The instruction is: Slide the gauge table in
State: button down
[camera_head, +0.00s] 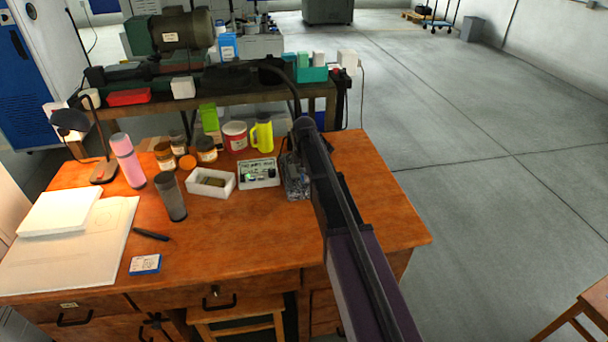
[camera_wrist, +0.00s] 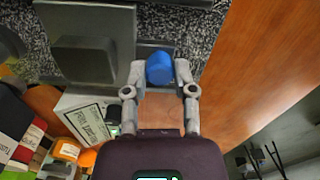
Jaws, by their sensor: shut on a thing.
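In the wrist view my gripper (camera_wrist: 161,72) is shut on a round blue knob (camera_wrist: 160,68), one finger on each side. The knob sits beside a grey block and plate, which look like the gauge table (camera_wrist: 85,55), on a dark speckled base (camera_wrist: 215,40). Whether the knob is fixed to the plate is hard to tell. In the head view the speckled unit (camera_head: 296,187) stands on the wooden desk (camera_head: 230,240), partly behind my arm. My fingertips and the knob are hidden there.
A white box with a panel and green light (camera_head: 258,173) stands just left of the unit. The desk's right side (camera_head: 385,210) is clear.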

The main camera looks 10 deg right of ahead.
jog(key=shift+w, duration=2.55)
jog(key=shift+c, duration=2.1)
grip_release()
jog(key=shift+s, duration=0.15)
